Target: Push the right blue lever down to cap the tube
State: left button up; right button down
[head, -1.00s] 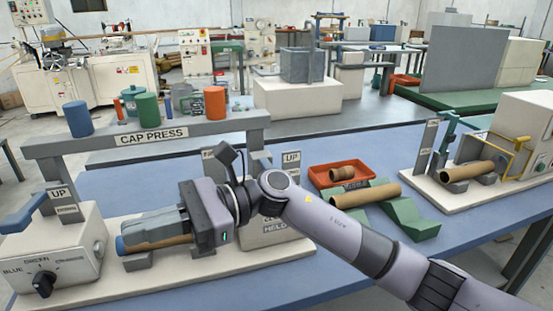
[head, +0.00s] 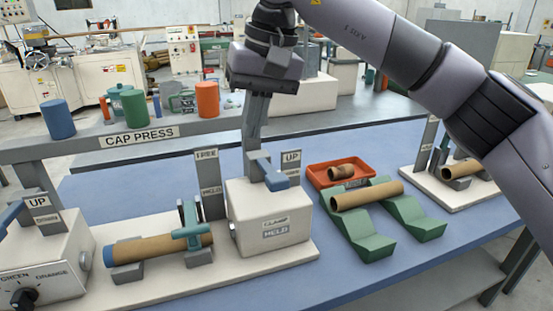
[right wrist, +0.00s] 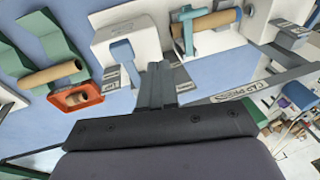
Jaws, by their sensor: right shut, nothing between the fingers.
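The right blue lever (head: 274,176) sits on top of the right white box (head: 268,212), beside an UP sign; it also shows in the right wrist view (right wrist: 122,52). The brown tube (head: 165,248) lies in grey cradles with blue at its left end (head: 108,256). A teal clamp (head: 192,234) lies across the tube near its right end. My right gripper (head: 251,148) is shut and empty, pointing down just behind and above the right lever, with no clear contact. The left blue lever (head: 12,212) is on the left box, partly cut off. My left gripper is out of view.
The CAP PRESS beam (head: 140,134) carries several coloured cups behind the tube. Right of the box are a green rack (head: 370,246) with a brown tube and an orange tray (head: 318,179). The blue table (head: 335,285) is clear in front of the rack.

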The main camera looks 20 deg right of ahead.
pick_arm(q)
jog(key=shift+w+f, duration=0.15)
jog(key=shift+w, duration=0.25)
pick_arm(e)
jog(key=d+r+t+h, duration=0.1)
jog(key=d+r+h, duration=0.1)
jog(key=d+r, duration=0.2)
jog(key=shift+w+d+r, duration=0.2)
jog(key=shift+w+d, duration=0.15)
jog(key=shift+w, duration=0.1)
jog(key=b, duration=0.1)
send_near(275, 176)
jog(key=x, duration=0.5)
jog(key=shift+w+f, duration=0.15)
jog(key=shift+w, duration=0.05)
jog(key=shift+f, duration=0.45)
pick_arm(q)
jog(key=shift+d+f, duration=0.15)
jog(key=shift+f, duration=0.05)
